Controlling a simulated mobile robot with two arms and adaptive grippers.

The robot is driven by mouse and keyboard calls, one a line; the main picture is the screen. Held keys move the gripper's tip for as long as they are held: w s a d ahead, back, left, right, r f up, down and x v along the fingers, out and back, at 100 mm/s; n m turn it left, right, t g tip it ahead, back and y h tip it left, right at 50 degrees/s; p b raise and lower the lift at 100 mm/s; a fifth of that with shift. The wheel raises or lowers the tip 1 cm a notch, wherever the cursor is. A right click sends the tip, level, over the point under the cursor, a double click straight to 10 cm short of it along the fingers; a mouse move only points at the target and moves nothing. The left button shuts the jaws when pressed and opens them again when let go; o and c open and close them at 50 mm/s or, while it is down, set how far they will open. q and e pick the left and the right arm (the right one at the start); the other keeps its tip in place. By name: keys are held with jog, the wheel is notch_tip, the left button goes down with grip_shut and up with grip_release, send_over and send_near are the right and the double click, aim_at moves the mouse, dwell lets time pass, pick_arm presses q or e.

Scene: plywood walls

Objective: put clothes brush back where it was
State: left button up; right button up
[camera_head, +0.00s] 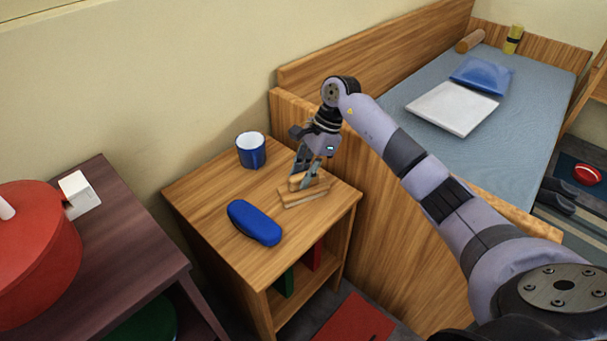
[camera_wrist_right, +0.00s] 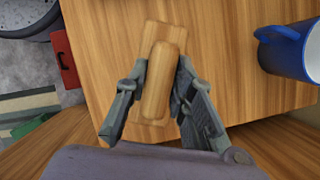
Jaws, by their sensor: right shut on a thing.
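The clothes brush (camera_head: 292,199) is a light wooden block with a narrower rounded grip on top of a wider flat part. It is at the right back part of the wooden nightstand (camera_head: 205,197). My right gripper (camera_head: 308,179) comes down from above, its fingers on both sides of the rounded grip. In the right wrist view, the brush (camera_wrist_right: 160,95) lies lengthwise between the two fingers of the gripper (camera_wrist_right: 158,77). The brush is at the tabletop; I cannot tell whether it rests fully on it. My left gripper is not in view.
A blue mug (camera_head: 251,152) stands behind and left of the brush, and a blue case (camera_head: 254,223) lies in front. The bed (camera_head: 399,159) is to the right. A dark table (camera_head: 128,233) with a red round container (camera_head: 38,240) is at left.

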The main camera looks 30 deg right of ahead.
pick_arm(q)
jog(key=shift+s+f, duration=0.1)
pick_arm(e)
jog(key=o, duration=0.7)
jog(key=shift+f, duration=0.1)
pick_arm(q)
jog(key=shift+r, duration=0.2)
pick_arm(e)
jog(key=o, duration=0.3)
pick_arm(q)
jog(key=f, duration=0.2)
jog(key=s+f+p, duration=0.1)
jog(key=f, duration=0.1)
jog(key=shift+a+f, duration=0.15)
pick_arm(e)
jog(key=v, duration=1.2)
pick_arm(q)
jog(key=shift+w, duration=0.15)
